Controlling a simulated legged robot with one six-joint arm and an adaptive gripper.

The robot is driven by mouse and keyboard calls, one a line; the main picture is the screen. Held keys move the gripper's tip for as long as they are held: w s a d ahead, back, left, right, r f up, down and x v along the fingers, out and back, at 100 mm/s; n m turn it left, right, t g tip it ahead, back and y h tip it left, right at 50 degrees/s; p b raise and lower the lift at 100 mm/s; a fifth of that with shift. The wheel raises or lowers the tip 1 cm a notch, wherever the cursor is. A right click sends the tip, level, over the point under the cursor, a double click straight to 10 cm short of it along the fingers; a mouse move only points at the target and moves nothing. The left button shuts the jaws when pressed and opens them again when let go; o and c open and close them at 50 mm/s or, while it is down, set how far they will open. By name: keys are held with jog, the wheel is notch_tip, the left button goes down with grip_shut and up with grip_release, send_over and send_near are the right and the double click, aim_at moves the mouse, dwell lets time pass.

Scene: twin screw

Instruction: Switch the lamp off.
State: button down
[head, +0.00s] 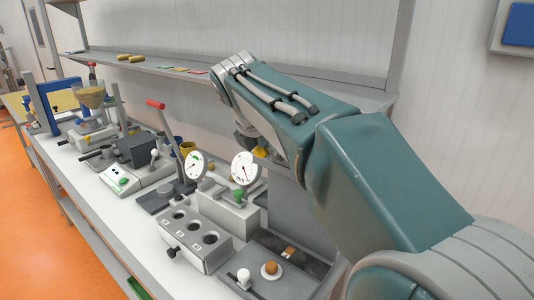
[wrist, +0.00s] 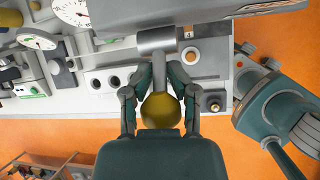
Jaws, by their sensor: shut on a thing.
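In the wrist view my gripper (wrist: 165,76) has its two green fingers closed around the grey stem and olive-yellow ball knob (wrist: 162,113) of a lever. The stem runs up to a grey cylinder (wrist: 165,41) on the bench equipment. In the head view my arm hides most of the gripper, and only a yellow patch (head: 260,153) shows beneath the arm. I cannot make out a lamp, or whether one is lit. An orange-brown ball on a white round base (head: 271,268) also shows in the wrist view (wrist: 214,104), right of the held knob.
Two dial gauges (head: 244,166) and a grey block with three holes (head: 203,238) stand left of my arm. A white ball lever (head: 243,276) is near the bench front. A red-handled press (head: 165,118) stands farther left. A shelf (head: 170,68) runs behind.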

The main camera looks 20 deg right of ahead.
jog(key=shift+r, duration=0.25)
jog(key=c, duration=0.7)
grip_release()
jog(key=shift+a, duration=0.1)
jog(key=shift+f, duration=0.1)
jog(key=v, duration=1.2)
jog(key=shift+a+f, duration=0.1)
jog(key=shift+a, duration=0.05)
jog(key=shift+s, duration=0.1)
